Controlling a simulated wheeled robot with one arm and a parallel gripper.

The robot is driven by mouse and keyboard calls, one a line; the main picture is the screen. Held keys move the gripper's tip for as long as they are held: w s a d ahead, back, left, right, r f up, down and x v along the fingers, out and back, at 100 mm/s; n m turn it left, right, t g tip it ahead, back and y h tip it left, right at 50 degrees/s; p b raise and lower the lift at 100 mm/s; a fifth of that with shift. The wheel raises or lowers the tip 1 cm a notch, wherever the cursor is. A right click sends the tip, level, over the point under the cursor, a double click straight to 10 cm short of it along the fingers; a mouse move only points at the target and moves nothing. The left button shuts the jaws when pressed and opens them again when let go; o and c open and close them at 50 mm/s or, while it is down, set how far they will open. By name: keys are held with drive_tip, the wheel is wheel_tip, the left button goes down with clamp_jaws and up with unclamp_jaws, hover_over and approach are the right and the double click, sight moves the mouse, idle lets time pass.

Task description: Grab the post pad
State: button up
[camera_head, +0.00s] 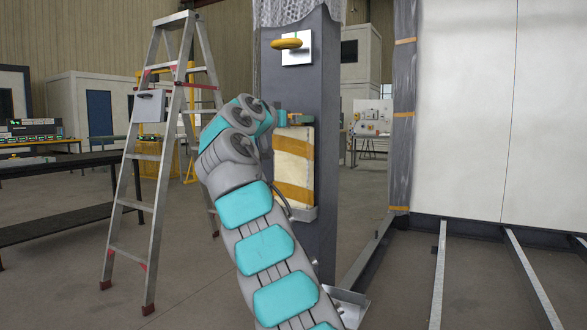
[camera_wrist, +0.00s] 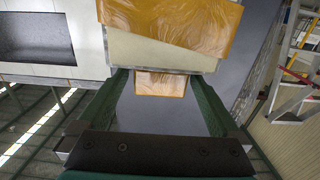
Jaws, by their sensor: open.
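The post pad (camera_head: 293,165), a cream block with orange bands, rests upright against a dark grey post, its lower end at a metal ledge (camera_head: 302,213). In the wrist view the pad (camera_wrist: 155,52) fills the top middle, cream with a wide orange band; a smaller orange patch shows between the fingers. My gripper (camera_head: 294,118) is at the pad's upper end. Its two green fingers (camera_wrist: 160,78) are apart, with tips close to the pad's near edge. I cannot tell whether they touch it. My arm hides part of the pad's left side in the head view.
A stepladder (camera_head: 160,140) stands to the left, beside dark benches (camera_head: 60,217). A large white panel (camera_head: 475,110) and floor beams (camera_head: 440,275) are to the right.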

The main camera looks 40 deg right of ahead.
clamp_jaws()
idle(0.7)
